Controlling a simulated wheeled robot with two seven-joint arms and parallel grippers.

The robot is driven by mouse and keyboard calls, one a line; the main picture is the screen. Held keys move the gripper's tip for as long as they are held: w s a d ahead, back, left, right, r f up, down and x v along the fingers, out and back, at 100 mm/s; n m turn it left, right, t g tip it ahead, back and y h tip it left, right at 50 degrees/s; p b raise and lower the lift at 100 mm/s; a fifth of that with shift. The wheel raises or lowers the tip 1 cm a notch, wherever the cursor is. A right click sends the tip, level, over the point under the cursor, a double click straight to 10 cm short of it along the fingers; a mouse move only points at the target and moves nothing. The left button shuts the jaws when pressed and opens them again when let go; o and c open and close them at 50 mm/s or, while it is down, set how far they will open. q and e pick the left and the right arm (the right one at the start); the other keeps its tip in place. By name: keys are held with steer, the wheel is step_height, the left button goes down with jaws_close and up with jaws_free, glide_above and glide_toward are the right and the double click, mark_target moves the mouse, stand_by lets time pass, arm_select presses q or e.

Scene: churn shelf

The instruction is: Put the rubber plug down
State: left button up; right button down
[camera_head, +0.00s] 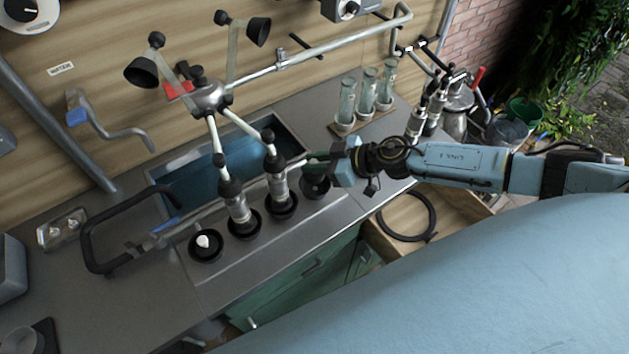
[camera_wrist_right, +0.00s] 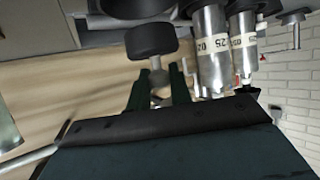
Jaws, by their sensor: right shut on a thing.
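My right gripper (camera_head: 322,158) reaches in from the right, over the row of black round holders at the counter's front edge. In the right wrist view its dark fingers (camera_wrist_right: 160,88) are shut on the rubber plug (camera_wrist_right: 152,41). The plug has a broad black head and a small pale stem, which sits between the fingertips. In the head view I cannot clearly tell the plug from the rightmost black holder (camera_head: 315,187) below the gripper. In the wrist view the head seems apart from the nearby black holder (camera_wrist_right: 118,6). My left gripper is out of view.
Two metal teat cups (camera_head: 279,188) stand in holders just left of the gripper. The leftmost holder (camera_head: 206,247) contains a white knob. A blue sink (camera_head: 215,170) lies behind. Several glass tubes (camera_head: 347,100) stand behind the gripper. An open drawer with a black ring (camera_head: 432,222) is below.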

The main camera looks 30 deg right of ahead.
mark_target(315, 176)
steer(key=shift+f, duration=0.95)
step_height(315, 176, down, 3)
steer(key=shift+f+b, duration=0.1)
steer(key=shift+b, duration=1)
steer(key=shift+f, duration=0.1)
steer(key=shift+f, duration=0.2)
steer(key=c, duration=1.3)
jaws_free()
steer(key=shift+r, duration=0.1)
